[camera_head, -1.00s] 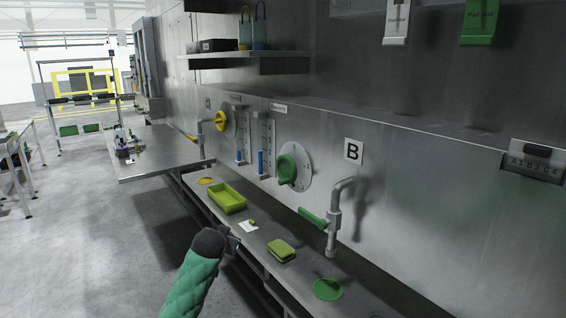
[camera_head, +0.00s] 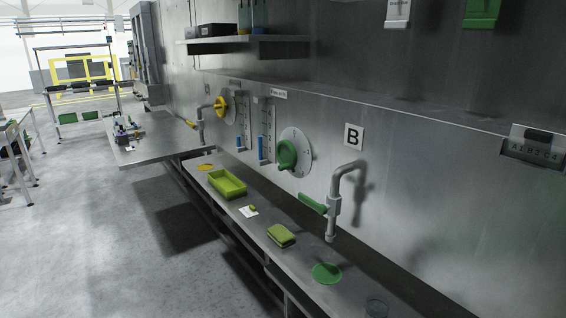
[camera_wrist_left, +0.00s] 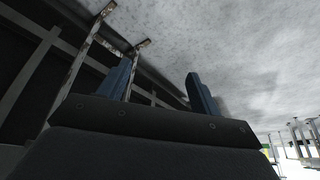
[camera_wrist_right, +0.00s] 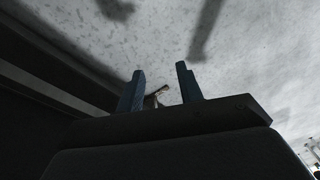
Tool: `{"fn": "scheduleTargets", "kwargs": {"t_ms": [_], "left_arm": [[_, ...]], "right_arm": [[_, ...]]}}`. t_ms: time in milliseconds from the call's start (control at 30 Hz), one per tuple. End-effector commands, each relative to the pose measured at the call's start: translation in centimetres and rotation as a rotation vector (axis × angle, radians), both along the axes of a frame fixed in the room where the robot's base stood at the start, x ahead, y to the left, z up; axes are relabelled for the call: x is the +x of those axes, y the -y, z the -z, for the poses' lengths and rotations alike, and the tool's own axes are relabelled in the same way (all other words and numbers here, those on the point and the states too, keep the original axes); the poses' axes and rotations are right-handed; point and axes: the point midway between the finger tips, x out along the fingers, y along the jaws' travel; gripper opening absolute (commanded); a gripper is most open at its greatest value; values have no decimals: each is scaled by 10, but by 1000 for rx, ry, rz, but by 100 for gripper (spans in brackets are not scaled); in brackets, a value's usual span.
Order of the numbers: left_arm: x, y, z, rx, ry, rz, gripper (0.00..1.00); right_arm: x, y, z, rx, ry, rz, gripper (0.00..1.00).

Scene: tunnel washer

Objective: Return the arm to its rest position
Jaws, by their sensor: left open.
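In the left wrist view my left gripper (camera_wrist_left: 163,88) has its two blue fingers apart with nothing between them. It points over the grey floor beside the dark underside and metal legs of the bench. In the right wrist view my right gripper (camera_wrist_right: 160,90) also has its two fingers apart and holds nothing. A small bench leg end (camera_wrist_right: 158,91) shows behind the fingers. Neither arm shows in the head view.
The steel ledge (camera_head: 222,206) holds a yellow-green tray (camera_head: 227,190), a green sponge-like block (camera_head: 281,236) and a green disc (camera_head: 326,273). A pipe tap with green lever (camera_head: 312,203) overhangs it. A side table (camera_head: 160,150) stands back left. The floor (camera_head: 110,240) is clear.

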Motion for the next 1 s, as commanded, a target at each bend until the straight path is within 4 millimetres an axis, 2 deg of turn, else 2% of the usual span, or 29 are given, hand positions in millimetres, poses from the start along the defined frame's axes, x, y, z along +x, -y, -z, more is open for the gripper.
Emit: {"fn": "scheduleTargets", "kwargs": {"t_ms": [33, 200, 300, 400, 500, 633, 1000], "left_arm": [[-28, 2, 18, -4, -39, -2, 64], [-112, 9, 64, -16, -152, -6, 64], [-159, 11, 85, -19, -212, -8, 64], [-197, 12, 99, -20, -260, -8, 64], [-224, 12, 108, -19, -292, -9, 64], [-239, 12, 113, -20, -311, -9, 64], [-240, 12, 113, -19, -313, -9, 64]], "right_arm": [[3, 0, -1, 0, 3, 0, 36], [12, 0, -4, -1, 14, 0, 36], [14, 0, -5, 0, 17, 0, 36], [13, 0, -4, 0, 16, 0, 36], [9, 0, -3, 0, 12, 0, 36], [3, 0, -1, 0, 4, 0, 36], [2, 0, -1, 0, 3, 0, 36]]}}
